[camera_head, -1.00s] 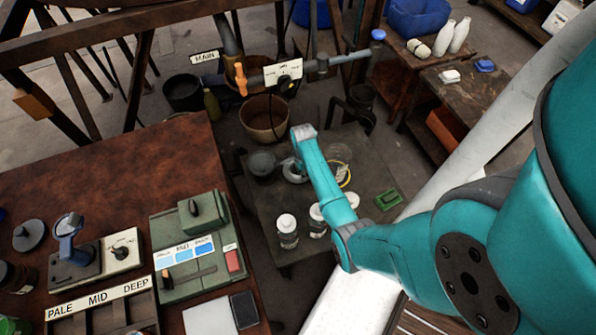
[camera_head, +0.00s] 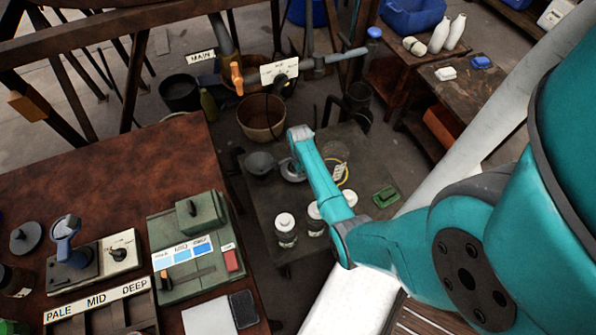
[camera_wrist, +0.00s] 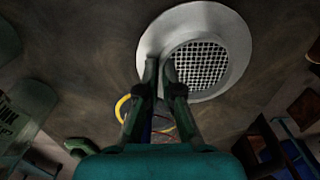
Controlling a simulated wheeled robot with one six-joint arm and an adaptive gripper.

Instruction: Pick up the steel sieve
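The steel sieve (camera_wrist: 232,48) shows large in the wrist view, a pale round dish with a wide rim and a dark mesh in its middle. In the head view the sieve (camera_head: 291,172) is on the dark low table, partly hidden by my arm's end. My gripper (camera_wrist: 160,66) has its two dark fingers close together, with a narrow gap between the tips. The tips overlap the sieve's near left rim in the picture. I cannot tell whether they touch or pinch it.
Beside the sieve on the low table (camera_head: 262,215) are a grey bowl (camera_head: 260,163), a yellow ring (camera_wrist: 123,104), white-lidded jars (camera_head: 286,232) and a green block (camera_head: 385,196). A basket (camera_head: 262,120) stands behind. A brown workbench (camera_head: 110,180) is at left.

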